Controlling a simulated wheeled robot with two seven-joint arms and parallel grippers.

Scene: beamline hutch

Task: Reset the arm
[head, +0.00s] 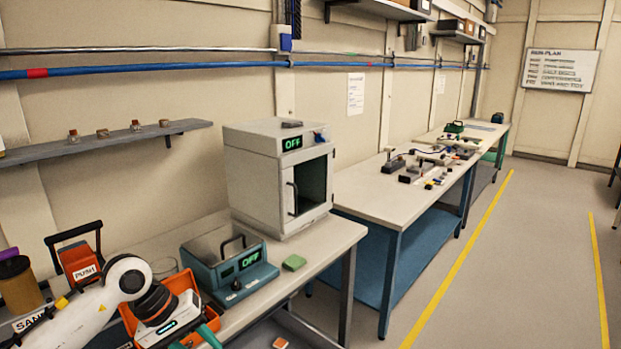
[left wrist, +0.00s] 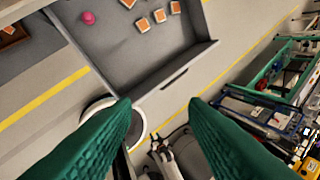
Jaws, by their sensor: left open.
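My left arm, white with a dark wrist, comes in at the bottom left of the head view. Its left gripper (head: 196,338) shows only in part, as green finger pieces at the bottom edge in front of an orange bin (head: 128,318). In the left wrist view the two green ribbed fingers of the left gripper (left wrist: 160,102) are wide apart with nothing between them. They hang over the floor, near a grey open tray or drawer (left wrist: 205,52) with several orange-topped blocks (left wrist: 142,25) and a pink ball (left wrist: 88,17). My right gripper is in neither view.
A red PUSH box (head: 80,262) stands left. A second bench (head: 375,200) lies beyond. The aisle floor (head: 510,260) is clear.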

